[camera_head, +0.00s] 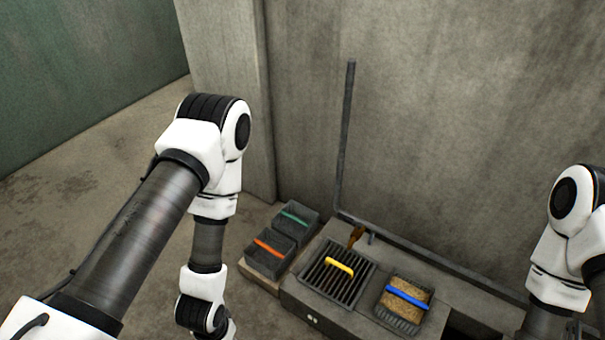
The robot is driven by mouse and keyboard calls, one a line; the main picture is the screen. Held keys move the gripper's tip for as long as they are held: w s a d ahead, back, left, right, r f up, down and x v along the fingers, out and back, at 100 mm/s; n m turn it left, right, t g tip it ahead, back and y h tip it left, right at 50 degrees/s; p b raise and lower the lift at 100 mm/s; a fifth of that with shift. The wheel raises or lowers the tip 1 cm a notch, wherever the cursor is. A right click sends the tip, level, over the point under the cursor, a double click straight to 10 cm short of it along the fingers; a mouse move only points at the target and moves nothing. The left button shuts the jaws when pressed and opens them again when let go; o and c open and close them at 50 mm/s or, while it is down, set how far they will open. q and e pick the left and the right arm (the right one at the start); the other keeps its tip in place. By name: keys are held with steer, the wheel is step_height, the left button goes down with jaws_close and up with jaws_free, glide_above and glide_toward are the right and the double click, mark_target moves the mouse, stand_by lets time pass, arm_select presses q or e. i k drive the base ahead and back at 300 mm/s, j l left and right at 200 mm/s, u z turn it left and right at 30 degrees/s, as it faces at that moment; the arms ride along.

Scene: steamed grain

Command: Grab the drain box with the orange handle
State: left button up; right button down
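The drain box with the orange handle (270,261) is a dark grey box at the left of the work area. Its orange handle (269,248) lies across its top. It sits in front of a similar dark box with a green handle (296,222). My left arm comes in from the left and hangs down to the left of the orange-handled box, apart from it. My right arm stands at the right edge. Both grippers are outside the picture, so their fingers are hidden.
A grate with a yellow handle (339,266) and a box of grain with a blue handle (407,297) are set in the grey counter (320,310). A brown brush-like thing (355,237) lies behind the grate. A concrete wall (450,120) stands behind. Open floor lies left.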

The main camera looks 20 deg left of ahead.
mark_target(270, 254)
steer(key=i+j+z, duration=0.35)
steer(key=j, duration=0.6)
steer(key=j+z, duration=0.35)
steer(key=j, duration=0.6)
steer(key=j+z, duration=0.35)
steer(key=j, duration=0.7)
steer(key=i, duration=0.05)
